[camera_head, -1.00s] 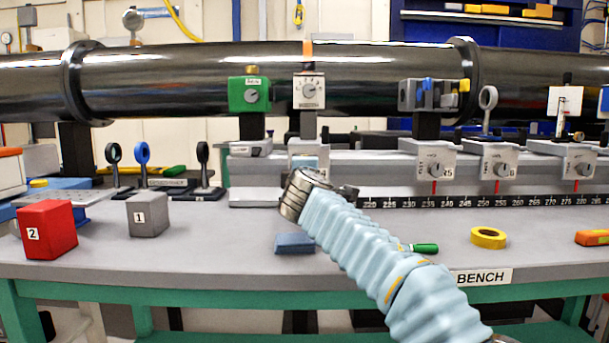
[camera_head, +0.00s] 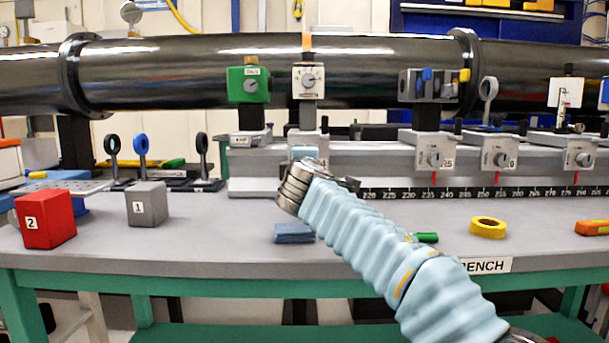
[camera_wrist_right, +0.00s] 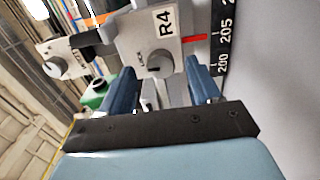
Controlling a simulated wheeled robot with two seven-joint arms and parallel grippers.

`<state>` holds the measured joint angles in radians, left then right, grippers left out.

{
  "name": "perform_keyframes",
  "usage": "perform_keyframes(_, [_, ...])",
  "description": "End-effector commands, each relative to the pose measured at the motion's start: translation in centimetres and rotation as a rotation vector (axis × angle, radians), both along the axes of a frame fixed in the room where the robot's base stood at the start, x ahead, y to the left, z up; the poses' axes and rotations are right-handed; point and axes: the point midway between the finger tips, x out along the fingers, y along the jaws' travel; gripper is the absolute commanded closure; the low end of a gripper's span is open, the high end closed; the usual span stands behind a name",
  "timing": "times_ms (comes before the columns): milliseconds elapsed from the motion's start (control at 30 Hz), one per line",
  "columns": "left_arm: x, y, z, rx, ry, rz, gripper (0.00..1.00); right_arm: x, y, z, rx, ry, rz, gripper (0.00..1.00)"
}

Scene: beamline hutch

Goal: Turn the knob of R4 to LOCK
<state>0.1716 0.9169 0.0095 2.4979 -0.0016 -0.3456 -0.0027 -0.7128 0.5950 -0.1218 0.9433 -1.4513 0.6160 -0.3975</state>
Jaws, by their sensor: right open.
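The R4 carriage (camera_wrist_right: 185,37) is a pale block with an R4 label and a red pointer line beside the black scale. Its round grey knob (camera_wrist_right: 159,65) shows in the right wrist view, with small lettering beside it; I cannot tell where the knob points. My right gripper (camera_wrist_right: 160,72) is open, its two blue fingers on either side of the knob's place in the picture, with no clear contact visible. In the head view my right gripper (camera_head: 308,165) is in front of R4 and hides most of it. My left gripper is out of view.
Carriages with similar knobs (camera_head: 434,159) stand to the right on the rail. A green box (camera_head: 248,85) and a white dial box (camera_head: 308,81) stand above. A blue pad (camera_head: 294,234), yellow tape (camera_head: 488,228), a grey block (camera_head: 147,205) and a red block (camera_head: 45,219) lie on the bench.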

Motion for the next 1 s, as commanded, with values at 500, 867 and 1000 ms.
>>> perform_keyframes(500, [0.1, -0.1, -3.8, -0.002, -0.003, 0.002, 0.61, -11.0, 0.0, -0.2, 0.0, 0.0, 0.002, 0.38])
perform_keyframes(867, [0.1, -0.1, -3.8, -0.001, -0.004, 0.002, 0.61, -11.9, 0.0, -0.1, 0.0, 0.001, 0.0, 0.38])
perform_keyframes(1000, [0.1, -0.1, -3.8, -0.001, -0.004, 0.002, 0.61, -11.9, 0.0, -0.1, 0.0, 0.0, 0.0, 0.38])
